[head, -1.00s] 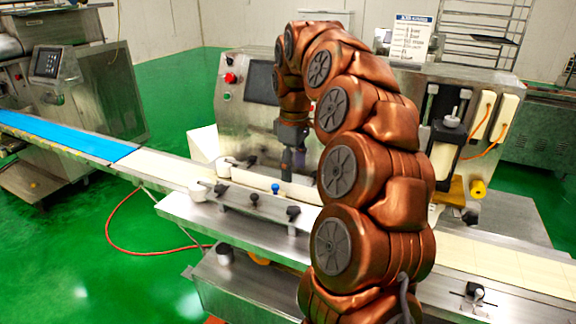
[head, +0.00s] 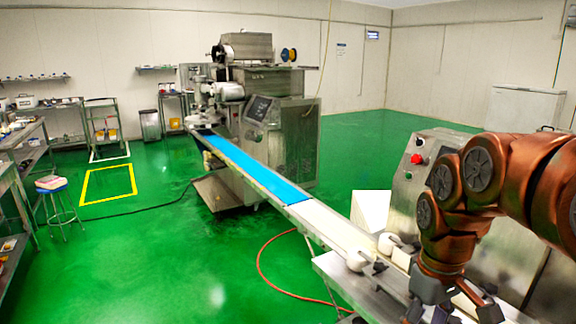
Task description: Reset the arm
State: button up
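My copper-coloured arm (head: 500,180) comes in from the right edge and bends down over the steel machine. My gripper (head: 452,308) points downward at the bottom right, above or beside the conveyor's near end. Its dark fingers run to the bottom edge of the picture, so I cannot tell whether they are apart or closed. I see no object clearly held in it. The encrusting machine's panel (head: 408,180), with a red button (head: 416,159), stands just behind the arm and is partly hidden by it.
A conveyor with a blue belt (head: 255,172) runs from the near machine to another steel machine (head: 283,130) at the back. A red hose (head: 262,265) lies on the green floor. A stool (head: 52,184) and shelves (head: 20,150) stand at left. The floor between is open.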

jog(key=s+a+f+m+p, duration=0.1)
jog(key=s+a+f+m, duration=0.1)
jog(key=s, duration=0.7)
jog(key=s+a+f+m+g+p, duration=0.1)
jog(key=s+a+f+m+p, duration=0.1)
jog(key=s, duration=0.6)
jog(key=shift+s+a+f, duration=0.4)
jog(key=shift+a, duration=0.1)
